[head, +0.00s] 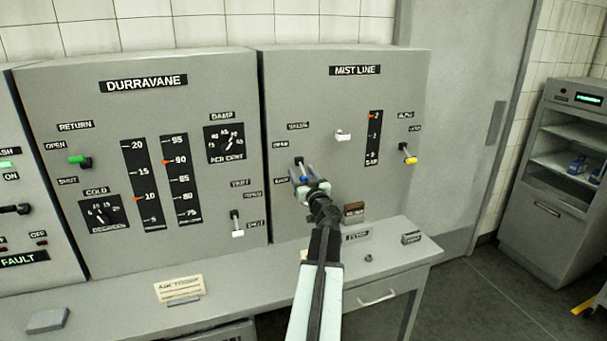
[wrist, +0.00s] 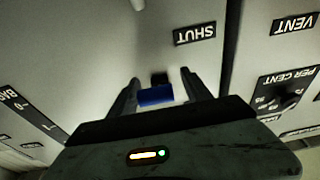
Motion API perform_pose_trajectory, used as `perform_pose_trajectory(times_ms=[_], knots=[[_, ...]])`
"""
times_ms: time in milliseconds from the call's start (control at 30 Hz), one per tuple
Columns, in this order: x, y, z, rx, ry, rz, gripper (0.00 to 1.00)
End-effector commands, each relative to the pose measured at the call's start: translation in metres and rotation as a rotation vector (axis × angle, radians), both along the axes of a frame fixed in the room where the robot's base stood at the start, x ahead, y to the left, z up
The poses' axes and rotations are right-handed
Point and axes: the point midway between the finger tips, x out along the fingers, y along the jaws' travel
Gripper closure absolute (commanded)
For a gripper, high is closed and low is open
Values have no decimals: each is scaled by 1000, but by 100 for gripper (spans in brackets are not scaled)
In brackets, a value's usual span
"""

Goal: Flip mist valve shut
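The mist valve is a small lever with a blue handle (head: 298,162) on the left part of the MIST LINE panel (head: 350,105). An OPEN label (head: 280,144) is to its upper left. My gripper (head: 307,181) is in front of the lever and hides part of it. In the wrist view, turned upside down, the blue handle (wrist: 156,96) with its black mount lies between the two spread fingers of my gripper (wrist: 160,82). A gap shows beside the handle on the right. The SHUT label (wrist: 195,33) is beyond the fingertips. The lever's exact angle is hard to tell.
The DURRAVANE panel (head: 145,110) stands at left with a green lever (head: 77,159) and a white one (head: 238,233). A white knob (head: 343,135) and a yellow lever (head: 410,160) are right of my gripper. A desk ledge (head: 385,250) runs below.

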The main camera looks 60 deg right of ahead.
Motion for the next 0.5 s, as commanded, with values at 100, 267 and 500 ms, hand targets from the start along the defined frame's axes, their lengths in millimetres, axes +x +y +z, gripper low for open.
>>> perform_pose_trajectory(times_ms=[100,267,500], knots=[[-2,-2,0,0,0,-3,44],[-3,-2,0,0,0,-4,44],[-23,18,-6,1,-1,-6,44]])
